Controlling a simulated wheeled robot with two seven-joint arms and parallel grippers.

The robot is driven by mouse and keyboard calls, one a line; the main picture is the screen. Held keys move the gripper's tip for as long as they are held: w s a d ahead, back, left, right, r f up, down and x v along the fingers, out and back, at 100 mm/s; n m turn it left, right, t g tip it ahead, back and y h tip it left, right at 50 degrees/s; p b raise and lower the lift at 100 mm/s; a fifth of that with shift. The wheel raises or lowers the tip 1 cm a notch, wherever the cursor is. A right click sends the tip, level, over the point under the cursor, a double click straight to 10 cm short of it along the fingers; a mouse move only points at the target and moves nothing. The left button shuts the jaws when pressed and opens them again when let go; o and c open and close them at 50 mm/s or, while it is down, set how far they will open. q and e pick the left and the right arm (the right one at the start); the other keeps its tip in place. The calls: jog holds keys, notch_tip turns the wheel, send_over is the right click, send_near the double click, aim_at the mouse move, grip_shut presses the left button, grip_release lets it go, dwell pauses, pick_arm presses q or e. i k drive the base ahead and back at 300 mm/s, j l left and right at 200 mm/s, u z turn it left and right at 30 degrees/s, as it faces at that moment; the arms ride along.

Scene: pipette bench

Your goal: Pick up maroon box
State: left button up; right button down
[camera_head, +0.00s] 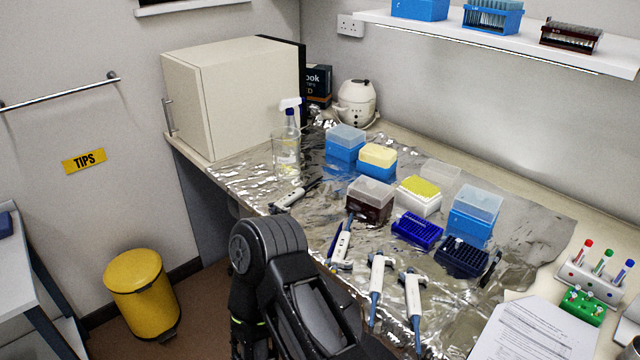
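The maroon box (369,208) stands upright on the foil-covered bench, near the middle of the view. Its lower body is dark maroon and its lid is clear and greyish. A black arm of mine rises from the bottom centre, in front of the bench and apart from the box. Neither gripper's fingers can be made out in the view.
Blue tip boxes (345,147) stand behind the maroon box. Blue racks (417,230) and several pipettes (377,275) crowd its front and right. A spray bottle (288,140) and beige cabinet (235,95) stand left. A dark red rack (570,37) sits on the shelf.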

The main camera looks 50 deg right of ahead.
aim_at(373, 213)
jog(key=i+u, duration=0.1)
jog(key=i, duration=0.85)
jog(key=i+j+z, duration=0.1)
jog(key=z, duration=0.3)
jog(key=i+j+z, duration=0.15)
jog(key=z, duration=0.25)
jog(key=i+j+z, duration=0.15)
jog(key=z, duration=0.3)
jog(key=i+j+z, duration=0.1)
jog(key=z, duration=0.35)
jog(key=j+z, duration=0.2)
jog(key=z, duration=0.2)
jog(key=j+z, duration=0.2)
jog(key=z, duration=0.25)
jog(key=j+z, duration=0.2)
jog(key=z, duration=0.25)
jog(key=j+z, duration=0.2)
jog(key=z, duration=0.25)
jog(key=j+z, duration=0.15)
jog(key=z, duration=0.25)
